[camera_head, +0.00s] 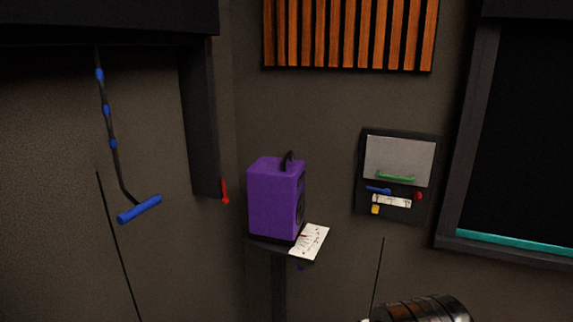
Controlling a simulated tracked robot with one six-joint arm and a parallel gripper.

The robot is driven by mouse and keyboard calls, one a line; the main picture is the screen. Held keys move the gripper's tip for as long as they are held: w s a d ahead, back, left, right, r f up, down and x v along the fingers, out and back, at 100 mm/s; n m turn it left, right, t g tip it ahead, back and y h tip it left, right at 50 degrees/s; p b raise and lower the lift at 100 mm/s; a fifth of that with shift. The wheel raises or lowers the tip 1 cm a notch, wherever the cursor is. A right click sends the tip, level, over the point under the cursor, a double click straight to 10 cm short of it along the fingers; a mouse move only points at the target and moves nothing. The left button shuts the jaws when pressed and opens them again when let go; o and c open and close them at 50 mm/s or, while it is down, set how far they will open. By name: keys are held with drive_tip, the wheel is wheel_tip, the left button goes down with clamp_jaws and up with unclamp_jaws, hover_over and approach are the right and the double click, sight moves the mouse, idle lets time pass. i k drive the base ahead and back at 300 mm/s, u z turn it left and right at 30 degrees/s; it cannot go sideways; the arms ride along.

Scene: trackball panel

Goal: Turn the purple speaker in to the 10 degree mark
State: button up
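The purple speaker (274,200) stands upright near the room corner, on a small dark stand (279,280). It has a dark handle on top, and its dark front face points to the right, seen at a steep angle. A white marked sheet (311,241) lies on the stand at the speaker's right; its markings are too small to read. A dark ribbed cylindrical part shows at the bottom edge, right of the stand; I cannot tell whether it is mine. My gripper is not recognisable in this view.
A wall panel (358,172) with a green handle and small coloured controls hangs right of the speaker. A dark window with a teal sill strip (510,244) is at far right. A blue-handled hanging rod (139,209) and a red lever (225,192) are at left.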

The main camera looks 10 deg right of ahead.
sight(276, 186)
drive_tip(key=k, duration=0.7)
drive_tip(key=z, duration=0.25)
drive_tip(key=i, duration=1.1)
drive_tip(key=u, duration=2)
